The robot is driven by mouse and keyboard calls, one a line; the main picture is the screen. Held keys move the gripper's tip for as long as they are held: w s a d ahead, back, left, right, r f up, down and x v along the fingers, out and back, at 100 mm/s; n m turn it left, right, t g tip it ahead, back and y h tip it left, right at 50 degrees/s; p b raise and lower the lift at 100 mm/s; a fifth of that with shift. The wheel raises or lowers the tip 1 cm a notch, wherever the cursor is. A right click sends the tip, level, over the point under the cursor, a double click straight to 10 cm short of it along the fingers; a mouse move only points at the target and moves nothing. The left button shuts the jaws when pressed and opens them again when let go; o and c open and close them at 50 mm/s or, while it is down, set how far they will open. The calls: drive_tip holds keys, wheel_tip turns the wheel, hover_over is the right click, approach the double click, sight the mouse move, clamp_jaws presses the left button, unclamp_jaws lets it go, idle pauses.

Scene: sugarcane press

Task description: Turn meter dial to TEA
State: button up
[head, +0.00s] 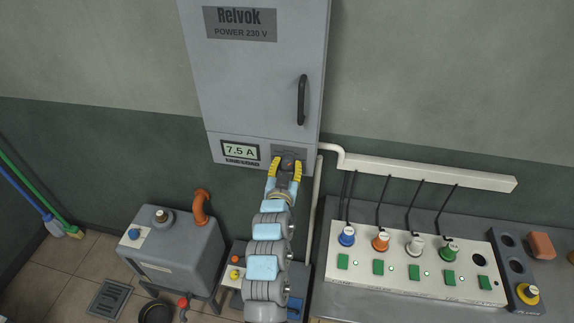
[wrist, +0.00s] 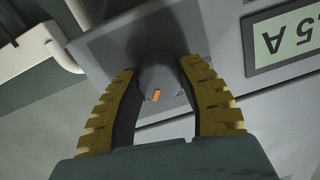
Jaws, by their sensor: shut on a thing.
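The meter dial (wrist: 158,76) is a dark grey knob with an orange mark, on a grey plate at the bottom of the power cabinet. It also shows in the head view (head: 288,163). My gripper (wrist: 156,82) has its yellow ribbed fingers on either side of the dial, shut on it. In the head view, my gripper (head: 287,166) reaches up to the dial from below. The meter display (head: 240,151) beside it reads 7.5 A. Labels around the dial are hidden or too small to read.
The grey cabinet (head: 262,70) has a black handle (head: 302,100) above the dial. A white pipe (head: 317,190) runs down at the right. A panel with coloured plugs and green switches (head: 410,268) lies to the right. A grey tank (head: 175,250) stands lower left.

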drive_tip(key=o, duration=1.2)
drive_tip(key=shift+s+a+r, duration=0.1)
drive_tip(key=shift+s+a, duration=0.2)
drive_tip(key=shift+s, duration=1.7)
drive_tip(key=shift+s+a+r, duration=0.1)
drive_tip(key=shift+s+a, duration=0.2)
drive_tip(key=shift+s, duration=1.65)
drive_tip(key=shift+s+a+r, duration=0.1)
drive_tip(key=shift+s+a, duration=0.2)
drive_tip(key=shift+s, duration=1.7)
drive_tip(key=shift+f, duration=0.1)
